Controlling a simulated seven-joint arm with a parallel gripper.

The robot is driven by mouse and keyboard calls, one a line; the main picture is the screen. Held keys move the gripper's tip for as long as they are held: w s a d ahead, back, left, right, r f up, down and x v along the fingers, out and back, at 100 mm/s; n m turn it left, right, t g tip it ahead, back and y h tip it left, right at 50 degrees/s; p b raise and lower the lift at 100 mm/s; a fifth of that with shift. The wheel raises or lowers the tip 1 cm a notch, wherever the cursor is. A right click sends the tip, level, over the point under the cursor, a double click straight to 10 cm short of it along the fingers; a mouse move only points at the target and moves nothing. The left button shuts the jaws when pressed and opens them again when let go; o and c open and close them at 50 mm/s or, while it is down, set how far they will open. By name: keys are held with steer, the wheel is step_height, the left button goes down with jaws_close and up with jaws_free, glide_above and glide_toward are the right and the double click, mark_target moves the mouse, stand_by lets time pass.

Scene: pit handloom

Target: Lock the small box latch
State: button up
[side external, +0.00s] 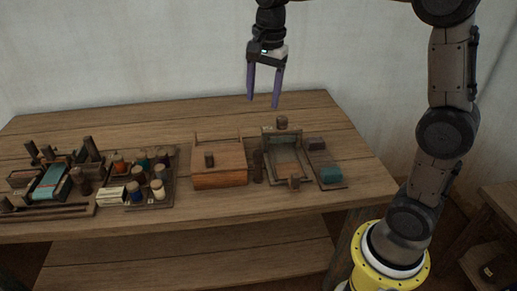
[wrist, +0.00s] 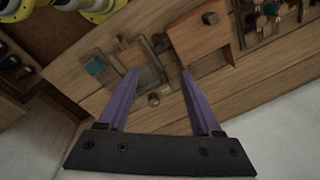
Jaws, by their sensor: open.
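The small wooden box (side external: 225,178) stands in the middle of the table, and it also shows in the wrist view (wrist: 199,42). I cannot tell whether the latch is locked. My gripper (side external: 263,102) has two purple fingers. It is open and empty, high above the back of the table, to the right of the box and apart from it. Both fingers show in the wrist view (wrist: 159,74).
A wooden frame (side external: 302,157) and a small tray with a teal block (side external: 330,172) lie right of the box. A dark upright peg (side external: 258,166) stands between box and frame. Spools (side external: 156,188) and a small loom (side external: 52,182) stand left. The table's back strip (side external: 150,120) is clear.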

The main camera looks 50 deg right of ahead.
steer(key=g, duration=0.1)
glide_above(259, 151)
step_height(259, 151, down, 5)
step_height(259, 151, down, 14)
steer(key=shift+r, duration=0.25)
jaws_close()
stand_by(0.3)
